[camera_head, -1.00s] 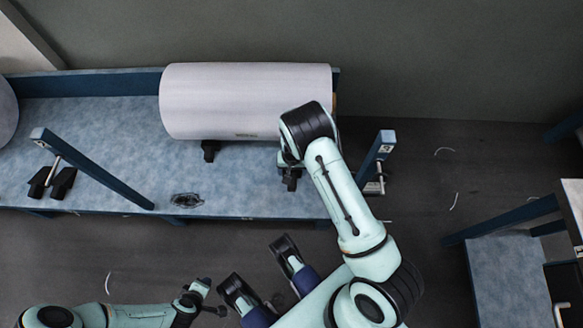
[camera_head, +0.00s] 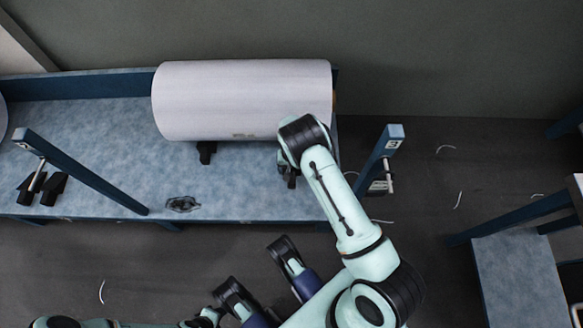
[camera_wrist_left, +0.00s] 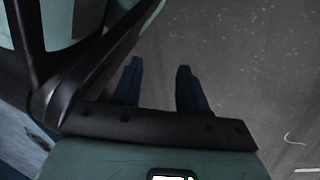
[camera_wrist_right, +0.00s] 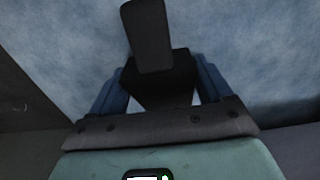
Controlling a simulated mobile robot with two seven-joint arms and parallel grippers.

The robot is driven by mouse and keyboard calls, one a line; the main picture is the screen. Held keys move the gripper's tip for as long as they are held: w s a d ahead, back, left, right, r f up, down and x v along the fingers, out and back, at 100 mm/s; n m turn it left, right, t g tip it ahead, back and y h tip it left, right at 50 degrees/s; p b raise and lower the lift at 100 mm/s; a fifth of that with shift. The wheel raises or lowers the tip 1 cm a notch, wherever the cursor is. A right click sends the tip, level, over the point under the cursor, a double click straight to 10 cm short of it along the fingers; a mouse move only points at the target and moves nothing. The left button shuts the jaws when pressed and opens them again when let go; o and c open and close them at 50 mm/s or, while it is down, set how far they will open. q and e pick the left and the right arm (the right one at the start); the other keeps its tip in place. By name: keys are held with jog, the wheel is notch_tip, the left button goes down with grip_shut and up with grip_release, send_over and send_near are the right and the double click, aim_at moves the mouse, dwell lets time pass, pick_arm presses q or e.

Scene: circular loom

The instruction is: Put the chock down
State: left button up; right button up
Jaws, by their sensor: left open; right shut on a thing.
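The black chock (camera_wrist_right: 150,40) is between the blue fingers of my right gripper (camera_wrist_right: 157,78) in the right wrist view, over the blue mottled bench top. My right gripper is shut on it. In the head view this chock (camera_head: 291,181) shows only in part below my right wrist, at the front of the large pale roll (camera_head: 235,100). I cannot tell whether it touches the bench or the roll. My left gripper (camera_wrist_left: 160,78) is open and empty over dark floor in the left wrist view.
Another black chock (camera_head: 206,153) is at the roll's front edge. Two black blocks (camera_head: 40,188) lie at the bench's left. A dark flat piece (camera_head: 183,204) lies near the front edge of the bench (camera_head: 240,200). Blue posts (camera_head: 80,172) (camera_head: 380,160) rise at both sides.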

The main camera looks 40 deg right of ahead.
jog(key=o, duration=1.2)
jog(key=shift+f, duration=0.1)
jog(key=shift+o, duration=0.2)
